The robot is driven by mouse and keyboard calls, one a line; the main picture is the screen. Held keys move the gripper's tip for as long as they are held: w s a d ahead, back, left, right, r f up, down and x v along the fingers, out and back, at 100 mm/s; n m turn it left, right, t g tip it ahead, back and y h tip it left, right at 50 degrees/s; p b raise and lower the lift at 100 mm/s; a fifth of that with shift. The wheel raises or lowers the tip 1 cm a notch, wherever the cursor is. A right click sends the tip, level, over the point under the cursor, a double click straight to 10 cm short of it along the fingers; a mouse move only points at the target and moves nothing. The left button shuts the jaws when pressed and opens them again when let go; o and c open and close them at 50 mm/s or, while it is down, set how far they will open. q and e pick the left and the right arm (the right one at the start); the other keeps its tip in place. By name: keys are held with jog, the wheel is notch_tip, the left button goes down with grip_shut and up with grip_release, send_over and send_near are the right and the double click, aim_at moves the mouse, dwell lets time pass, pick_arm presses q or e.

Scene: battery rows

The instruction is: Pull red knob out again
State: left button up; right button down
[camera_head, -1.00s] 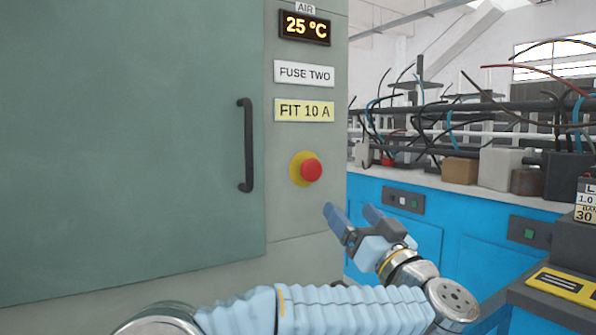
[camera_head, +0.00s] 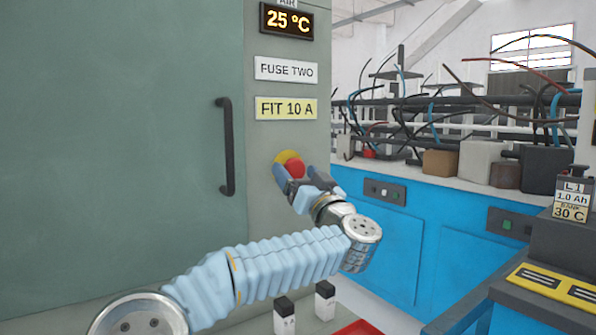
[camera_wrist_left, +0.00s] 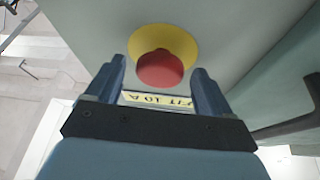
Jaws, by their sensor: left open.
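The red knob (camera_head: 295,168) sits on a yellow round plate (camera_head: 284,158) on the grey cabinet's front, below the FIT 10 A label. In the left wrist view the red knob (camera_wrist_left: 160,69) is ahead of my fingers, in front of its yellow disc (camera_wrist_left: 163,42). My left gripper (camera_head: 293,178) is open at the knob, with one finger on each side of it. In the left wrist view the open fingers (camera_wrist_left: 157,88) show a gap between them, with the knob just beyond or at their tips. Contact cannot be told. My right gripper is not in view.
The grey cabinet door (camera_head: 110,130) has a black vertical handle (camera_head: 227,146) left of the knob. A blue bench (camera_head: 385,225) with batteries and cables stands at the right. Two small white-and-black items (camera_head: 285,315) show low near a red surface (camera_head: 358,328).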

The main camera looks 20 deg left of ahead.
pick_arm(q)
jog(key=shift+w+a+r, duration=0.1)
jog(key=shift+c, duration=0.3)
jog(key=c, duration=1.4)
jog(key=shift+s+d, duration=0.45)
jog(key=shift+d, duration=0.4)
jog(key=shift+c, duration=0.3)
jog(key=o, duration=1.5)
jog(key=shift+s+d, duration=0.1)
jog(key=shift+d, duration=0.05)
